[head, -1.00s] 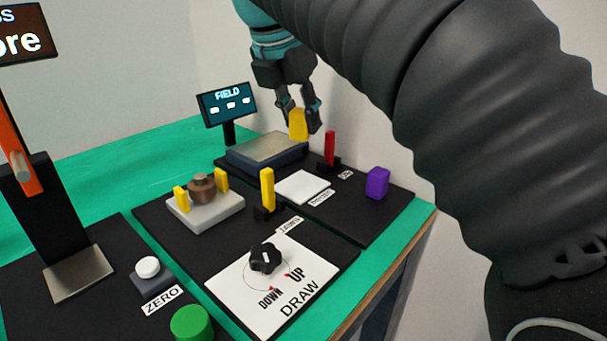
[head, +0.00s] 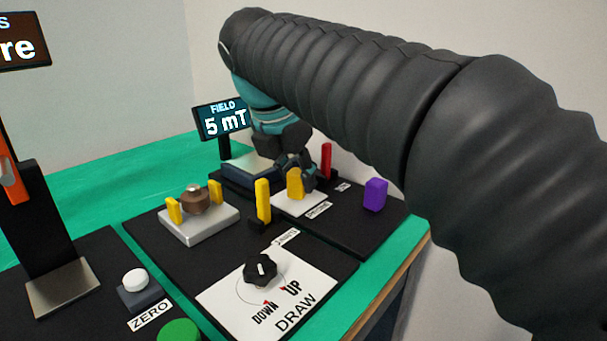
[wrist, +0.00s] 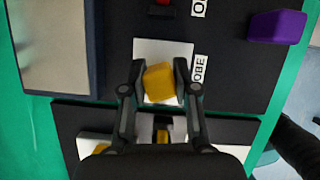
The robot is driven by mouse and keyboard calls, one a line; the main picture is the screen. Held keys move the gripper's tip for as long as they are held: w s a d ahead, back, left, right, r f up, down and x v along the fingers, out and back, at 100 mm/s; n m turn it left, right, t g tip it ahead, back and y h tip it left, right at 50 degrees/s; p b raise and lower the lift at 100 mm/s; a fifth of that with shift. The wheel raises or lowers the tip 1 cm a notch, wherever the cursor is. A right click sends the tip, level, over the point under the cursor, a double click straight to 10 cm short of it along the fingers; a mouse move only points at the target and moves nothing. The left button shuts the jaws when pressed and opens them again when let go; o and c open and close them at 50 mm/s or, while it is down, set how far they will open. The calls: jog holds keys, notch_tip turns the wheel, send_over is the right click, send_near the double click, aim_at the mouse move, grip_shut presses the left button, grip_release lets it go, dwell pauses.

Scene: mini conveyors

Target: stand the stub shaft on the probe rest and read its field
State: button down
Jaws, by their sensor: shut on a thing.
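The yellow stub shaft (head: 294,183) is upright at the white probe rest (head: 308,206), within its outline. I cannot tell whether its base touches the rest. My gripper (wrist: 159,82) is shut on the stub shaft, with a finger on each side; the shaft (wrist: 159,86) shows between them in the wrist view. The probe rest (wrist: 165,47) shows beyond the fingers, by a partly hidden label ending in "OBE". The FIELD display (head: 222,121) reads 5 mT, though my arm is close to its right edge.
A purple block (head: 375,195) stands right of the rest and a red post (head: 326,161) behind it. A yellow lever (head: 263,202) stands in front, left. A grey fixture (head: 200,227) holds a brown part (head: 194,200). The DRAW knob (head: 261,270) is nearer.

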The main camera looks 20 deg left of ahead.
jog(key=shift+f, duration=0.15)
jog(key=c, duration=0.9)
grip_release()
jog(key=p+v, duration=0.3)
jog(key=v, duration=0.9)
